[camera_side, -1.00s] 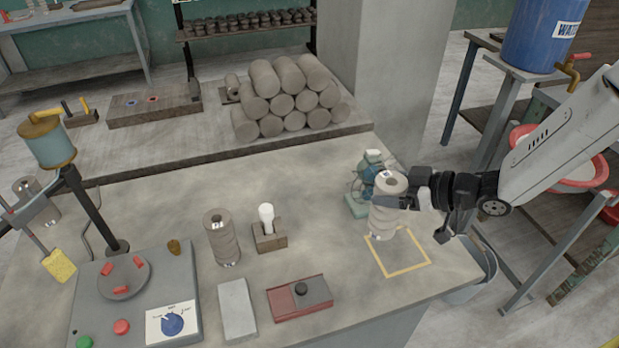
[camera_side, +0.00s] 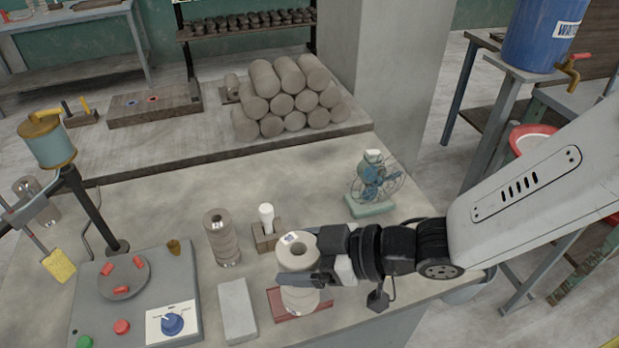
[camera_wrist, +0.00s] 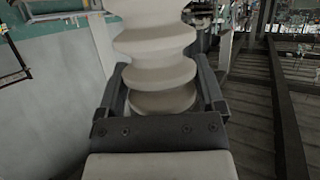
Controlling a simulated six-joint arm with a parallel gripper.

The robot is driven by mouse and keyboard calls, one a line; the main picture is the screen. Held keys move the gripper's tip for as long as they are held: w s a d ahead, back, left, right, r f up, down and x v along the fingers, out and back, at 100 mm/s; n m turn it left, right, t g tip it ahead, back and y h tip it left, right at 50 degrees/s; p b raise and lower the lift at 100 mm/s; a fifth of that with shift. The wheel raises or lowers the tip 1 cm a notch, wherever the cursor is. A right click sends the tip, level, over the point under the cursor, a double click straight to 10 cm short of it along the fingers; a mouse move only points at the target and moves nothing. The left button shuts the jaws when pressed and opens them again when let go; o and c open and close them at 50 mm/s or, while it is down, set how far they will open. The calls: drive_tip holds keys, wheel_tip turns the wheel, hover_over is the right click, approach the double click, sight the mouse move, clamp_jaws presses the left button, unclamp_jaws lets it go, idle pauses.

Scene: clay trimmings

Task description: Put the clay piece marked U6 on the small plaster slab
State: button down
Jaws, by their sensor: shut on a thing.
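My gripper (camera_side: 303,279) is shut on a pale, ribbed clay piece (camera_side: 297,249) with a hole in its top. A small light tag shows on its top, but I cannot read it. The piece is roughly upright in the side view, over or in front of the red box. In the wrist view the ribbed piece (camera_wrist: 155,45) stands between the two jaws. The small plaster slab (camera_side: 237,308) lies bare on the bench, left of my gripper. A similar ribbed piece (camera_side: 221,238) stands behind the slab.
The red box (camera_side: 325,305) is partly hidden by the held piece. A wooden block with a white bulb-like top (camera_side: 267,218) stands behind. A grey control panel (camera_side: 180,270) is left of the slab. A small fan (camera_side: 372,185) stands behind my arm.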

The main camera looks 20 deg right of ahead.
drive_tip(key=shift+s+a+r, duration=0.25)
drive_tip(key=shift+s+a, duration=0.5)
drive_tip(key=w+a+f, duration=0.9)
drive_tip(key=shift+w+a+f, duration=0.15)
drive_tip(key=shift+w+a, duration=0.05)
drive_tip(key=shift+w, duration=0.15)
drive_tip(key=shift+f, duration=0.1)
drive_tip(key=shift+w+a+f, duration=0.1)
drive_tip(key=shift+f, duration=0.75)
drive_tip(key=shift+w+a+f, duration=0.1)
drive_tip(key=shift+f, duration=0.9)
unclamp_jaws()
drive_tip(key=shift+d+f, duration=0.1)
